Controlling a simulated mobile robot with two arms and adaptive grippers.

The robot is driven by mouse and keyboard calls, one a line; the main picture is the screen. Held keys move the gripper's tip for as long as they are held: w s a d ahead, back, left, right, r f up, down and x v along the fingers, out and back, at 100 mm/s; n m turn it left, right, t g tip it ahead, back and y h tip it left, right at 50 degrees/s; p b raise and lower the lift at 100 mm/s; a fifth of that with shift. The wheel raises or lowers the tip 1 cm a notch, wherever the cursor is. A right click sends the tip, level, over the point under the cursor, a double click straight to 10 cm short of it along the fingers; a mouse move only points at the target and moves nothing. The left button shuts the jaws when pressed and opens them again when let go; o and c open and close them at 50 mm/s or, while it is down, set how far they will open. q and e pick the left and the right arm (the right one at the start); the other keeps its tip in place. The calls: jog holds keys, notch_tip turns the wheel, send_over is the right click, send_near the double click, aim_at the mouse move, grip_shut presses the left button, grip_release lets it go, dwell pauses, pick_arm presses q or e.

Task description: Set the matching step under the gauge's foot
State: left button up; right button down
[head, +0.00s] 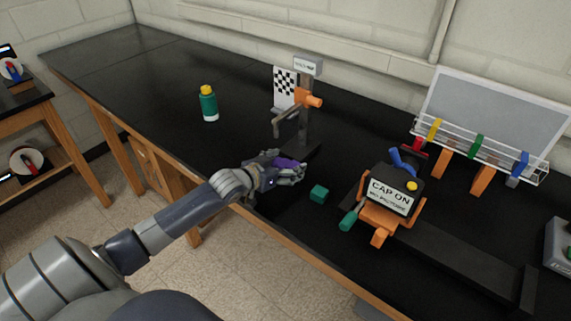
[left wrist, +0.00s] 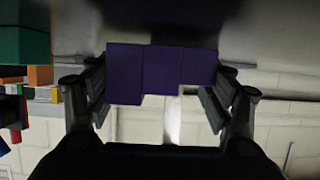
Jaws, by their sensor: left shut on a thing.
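My left gripper (head: 297,174) is shut on a purple step block (head: 287,162). In the left wrist view the purple step block (left wrist: 160,70) spans the gap between the fingers, and its lower edge is stepped. The gripper is just in front of the stand's dark base (head: 300,152), low over the bench; I cannot tell whether the block touches anything. A teal block (head: 319,194) lies on the bench right of the gripper. My right gripper is not in view.
A checkered board (head: 285,88) is behind the gauge. A green bottle (head: 209,105) stands at left. A wire rack (head: 480,148) is at far right. The left bench is mostly clear.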

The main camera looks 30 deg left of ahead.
pick_arm(q)
jog(key=shift+f, duration=0.3)
jog(key=shift+f, duration=0.15)
jog(key=o, duration=1.1)
jog(key=shift+r, duration=0.2)
jog(key=shift+s, duration=0.6)
jog(key=b+v, duration=0.1)
jog(key=v, duration=0.9)
jog(key=shift+s+r, duration=0.3)
jog(key=shift+a, duration=0.1)
